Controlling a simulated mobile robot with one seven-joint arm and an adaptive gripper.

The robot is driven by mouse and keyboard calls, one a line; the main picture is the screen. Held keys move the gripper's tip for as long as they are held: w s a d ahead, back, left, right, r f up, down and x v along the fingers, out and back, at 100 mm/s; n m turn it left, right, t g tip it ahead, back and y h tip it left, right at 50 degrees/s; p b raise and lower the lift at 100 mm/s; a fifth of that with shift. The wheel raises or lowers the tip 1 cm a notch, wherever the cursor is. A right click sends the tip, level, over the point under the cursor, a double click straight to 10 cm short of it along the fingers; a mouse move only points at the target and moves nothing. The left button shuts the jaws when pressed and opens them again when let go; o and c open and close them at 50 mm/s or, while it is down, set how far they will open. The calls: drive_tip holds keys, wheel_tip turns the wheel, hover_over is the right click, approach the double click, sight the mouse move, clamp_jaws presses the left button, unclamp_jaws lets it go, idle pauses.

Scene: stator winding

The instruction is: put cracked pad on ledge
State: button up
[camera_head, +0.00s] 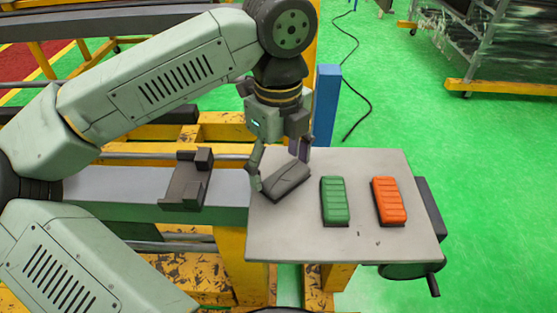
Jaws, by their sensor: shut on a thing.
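The cracked pad (287,182) is dark grey, with a thin crack line across its top. It is at the left part of the light grey table plate (340,245), turned at an angle to the other pads. My gripper (281,176) points down over it and is shut on it, with one finger at its left end and the other behind its right end. Whether the pad touches the plate or is slightly above it, I cannot tell. The grey ledge (100,192) runs to the left of the plate.
A green pad (335,201) and an orange pad (388,200) lie on the plate to the right. A dark bracket (187,181) stands on the ledge. A blue post (326,105) rises behind the plate. The plate's front strip is clear apart from small dark marks.

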drive_tip(key=o, duration=1.2)
drive_tip(key=shift+c, duration=0.2)
wheel_tip(320, 180, up, 12)
drive_tip(key=shift+r, duration=0.15)
